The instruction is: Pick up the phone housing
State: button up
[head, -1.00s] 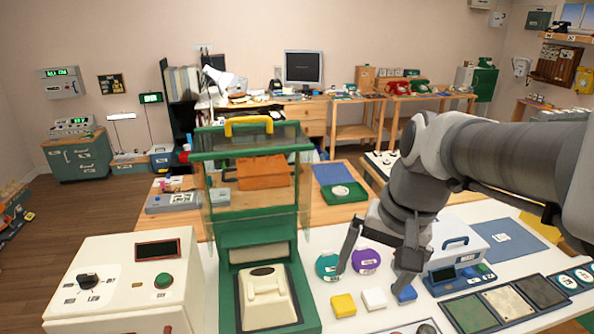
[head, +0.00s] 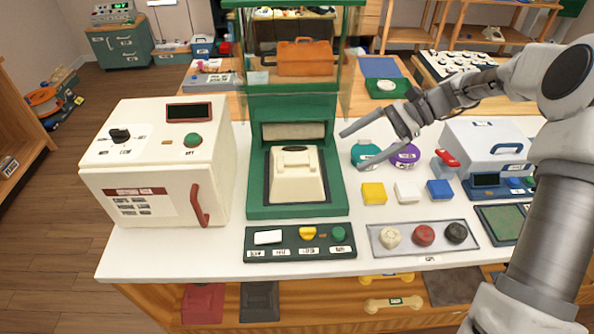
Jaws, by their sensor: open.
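The cream phone housing (head: 297,176) sits upright in the bed of the green press (head: 255,197), with a dark slot near its top. The press frame stands around and behind it, and its front looks open. My gripper (head: 352,150) is open and empty. Its two fingers point left toward the press. They are apart from the housing, to its right and near the press's right side in the picture.
A cream oven-like machine (head: 150,150) with a red handle stands left. A button panel (head: 300,244) lies in front of the press. Yellow (head: 374,193), white and blue blocks and teal and purple discs (head: 404,156) lie right. A white case (head: 485,145) stands further right.

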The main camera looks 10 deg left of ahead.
aim_at(316, 161)
jog(key=w+d+f+m+y+b, duration=0.2)
jog(key=w+f+m+y+b, duration=0.15)
jog(key=w+f+y, duration=0.5)
jog(key=shift+m+h, duration=0.45)
jog(key=shift+h, duration=0.5)
jog(key=x, duration=0.4)
jog(key=s+f+x, duration=0.1)
jog(key=x, duration=0.7)
jog(key=shift+s+d+f, duration=0.2)
jog(key=shift+s+d, duration=0.1)
jog(key=shift+s, duration=0.05)
jog(key=shift+p+x, duration=0.3)
jog(key=shift+x, duration=2.55)
jog(key=shift+s+r, duration=0.1)
jog(key=shift+s, duration=0.1)
grip_shut()
